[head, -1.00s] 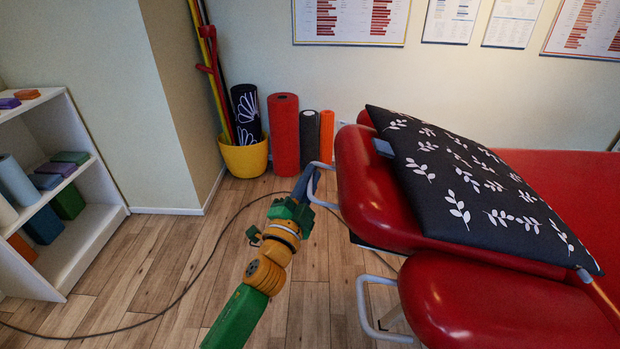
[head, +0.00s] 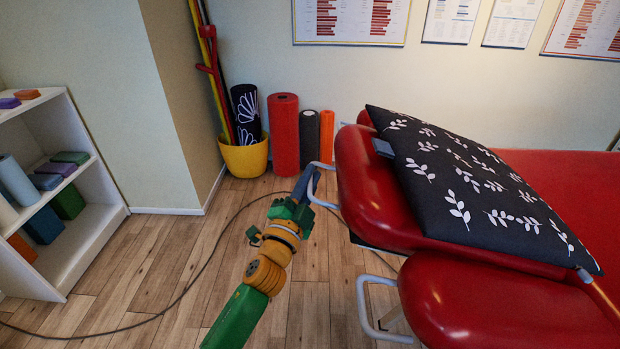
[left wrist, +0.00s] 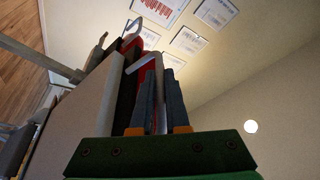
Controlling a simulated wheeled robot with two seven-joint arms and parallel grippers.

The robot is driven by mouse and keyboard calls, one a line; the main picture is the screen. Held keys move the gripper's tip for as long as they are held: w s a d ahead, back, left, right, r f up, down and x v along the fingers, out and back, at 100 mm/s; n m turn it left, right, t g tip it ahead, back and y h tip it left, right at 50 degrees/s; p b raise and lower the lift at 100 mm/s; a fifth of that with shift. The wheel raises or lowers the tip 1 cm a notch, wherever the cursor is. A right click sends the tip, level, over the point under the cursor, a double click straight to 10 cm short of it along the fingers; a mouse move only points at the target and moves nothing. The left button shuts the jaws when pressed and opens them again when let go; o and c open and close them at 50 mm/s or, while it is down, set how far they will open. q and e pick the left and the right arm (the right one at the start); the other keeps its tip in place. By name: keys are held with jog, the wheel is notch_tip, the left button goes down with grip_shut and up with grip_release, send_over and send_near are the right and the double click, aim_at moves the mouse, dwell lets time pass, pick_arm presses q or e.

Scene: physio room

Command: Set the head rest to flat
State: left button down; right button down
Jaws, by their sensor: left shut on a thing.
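The head rest (head: 368,190) is the red padded end section of the treatment table, right of centre in the head view. A black cushion with white leaf sprigs (head: 470,185) lies on it. I cannot tell its exact tilt. A thin grey handle (head: 325,203) sticks out from its left end. My left gripper (head: 308,183) reaches up from below and is shut on this handle. In the left wrist view the two dark fingers (left wrist: 164,102) stand close together, with the pale handle (left wrist: 148,64) running down between them. My right gripper is not in view.
A second red pad (head: 490,305) with a grey loop bar (head: 364,310) sits in front, lower right. A yellow bin (head: 245,157) and rolled mats (head: 284,135) stand by the wall. White shelves (head: 85,240) are at the left. A cable (head: 185,290) crosses the open floor.

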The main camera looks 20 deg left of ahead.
pick_arm(q)
jog(key=shift+f, duration=0.15)
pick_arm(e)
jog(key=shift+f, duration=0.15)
